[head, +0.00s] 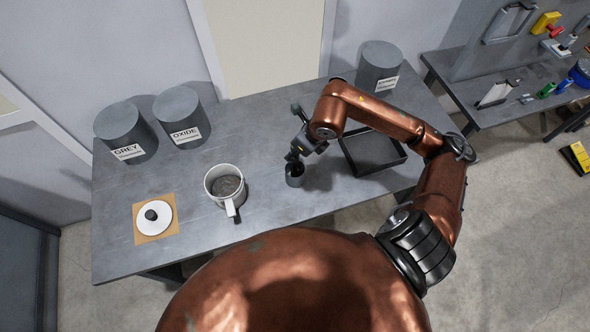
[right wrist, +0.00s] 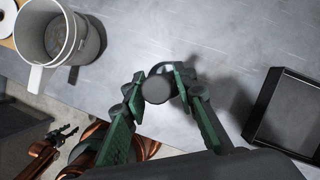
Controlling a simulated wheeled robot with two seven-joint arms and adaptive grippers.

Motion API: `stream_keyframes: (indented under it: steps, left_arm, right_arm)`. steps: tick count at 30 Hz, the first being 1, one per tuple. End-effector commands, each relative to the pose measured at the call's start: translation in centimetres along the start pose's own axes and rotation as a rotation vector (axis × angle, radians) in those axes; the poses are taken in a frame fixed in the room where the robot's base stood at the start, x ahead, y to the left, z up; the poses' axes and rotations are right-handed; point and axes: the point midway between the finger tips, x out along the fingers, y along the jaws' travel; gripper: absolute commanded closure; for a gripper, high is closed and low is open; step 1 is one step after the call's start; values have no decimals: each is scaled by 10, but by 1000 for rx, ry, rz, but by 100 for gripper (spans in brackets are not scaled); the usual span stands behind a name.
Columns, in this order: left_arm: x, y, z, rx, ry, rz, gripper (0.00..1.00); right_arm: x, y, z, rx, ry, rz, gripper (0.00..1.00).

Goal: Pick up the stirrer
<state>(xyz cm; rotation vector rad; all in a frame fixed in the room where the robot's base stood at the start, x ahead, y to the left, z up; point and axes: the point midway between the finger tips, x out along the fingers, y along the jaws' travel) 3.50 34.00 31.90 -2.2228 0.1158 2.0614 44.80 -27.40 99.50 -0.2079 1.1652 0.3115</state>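The stirrer (right wrist: 157,88) shows in the right wrist view as a dark grey round knob seen end-on; its lower part is hidden. It seems to stand in a small dark grey cup (head: 295,179) near the table's front edge in the head view. My right gripper (head: 293,156) is right above that cup, pointing down. In the right wrist view the right gripper's green-padded fingers (right wrist: 159,78) are spread, one on each side of the knob; firm contact cannot be made out. My left gripper (right wrist: 66,133) is small, off below the table's edge, and its opening is unclear.
A light grey mug-like pot (head: 226,187) with a handle stands left of the cup. A black open tray (head: 372,152) lies to the right. A white lid (head: 154,216) rests on a brown mat (head: 142,237). Labelled canisters (head: 125,132) stand at the back. Clear table lies between.

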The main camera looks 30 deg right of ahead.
Motion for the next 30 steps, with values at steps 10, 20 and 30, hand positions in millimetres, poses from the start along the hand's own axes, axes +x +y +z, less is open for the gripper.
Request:
stream_keyframes:
  steps: [10, 20, 30]
  left_arm:
    - [0, 0, 9, -2, -12, 0, 60]
    - [0, 0, 8, -1, -10, 0, 60]
    - [-1, 0, 4, -1, -6, 0, 60]
  right_arm:
    - [0, 0, 0, 0, 0, 0, 100]
    - [0, 0, 0, 0, -1, 0, 100]
    - [-43, -1, 19, -2, -4, -4, 100]
